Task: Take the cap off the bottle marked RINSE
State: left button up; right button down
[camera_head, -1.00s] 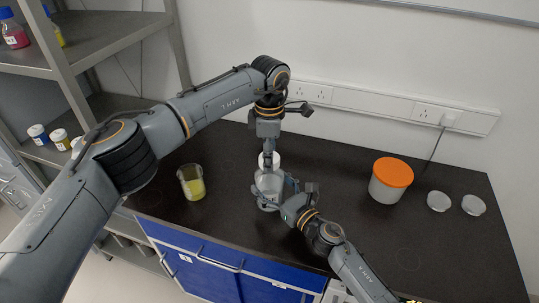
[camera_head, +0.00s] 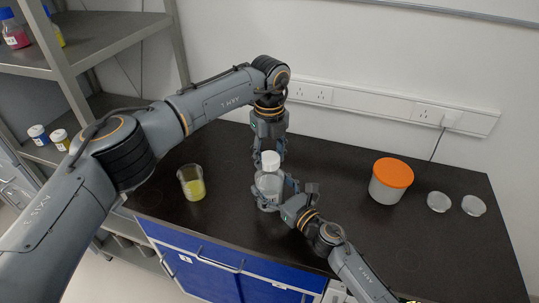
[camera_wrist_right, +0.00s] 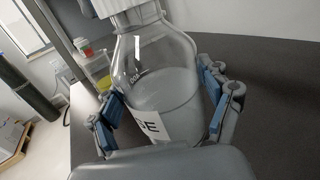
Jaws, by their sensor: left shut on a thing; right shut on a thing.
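The bottle (camera_head: 268,184) is clear with a white cap (camera_head: 270,161) and stands upright on the dark bench. In the right wrist view the bottle (camera_wrist_right: 160,75) carries a white label (camera_wrist_right: 152,127) whose visible letters end in "SE"; the rest is hidden. The cap (camera_wrist_right: 113,8) also shows at the top edge there. My right gripper (camera_head: 275,190) is shut on the bottle's body, one finger on each side. My left gripper (camera_head: 270,156) points down from above and is shut on the cap. The cap appears to sit on the bottle's neck.
A beaker of yellow liquid (camera_head: 191,183) stands left of the bottle. A jar with an orange lid (camera_head: 391,180) and two clear dishes (camera_head: 439,202) (camera_head: 474,205) are to the right. A shelf (camera_head: 100,35) with small bottles is at the left. The bench's right front is clear.

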aim_at(270, 157)
pick_arm(q)
jog(key=n, duration=0.4)
pick_arm(e)
jog(key=shift+f, duration=0.1)
pick_arm(q)
jog(key=n, duration=0.4)
jog(key=shift+n, duration=0.3)
jog(key=shift+s, duration=0.1)
jog(key=shift+r, duration=0.1)
jog(key=shift+r, duration=1)
jog(key=shift+r, duration=2)
pick_arm(e)
grip_release()
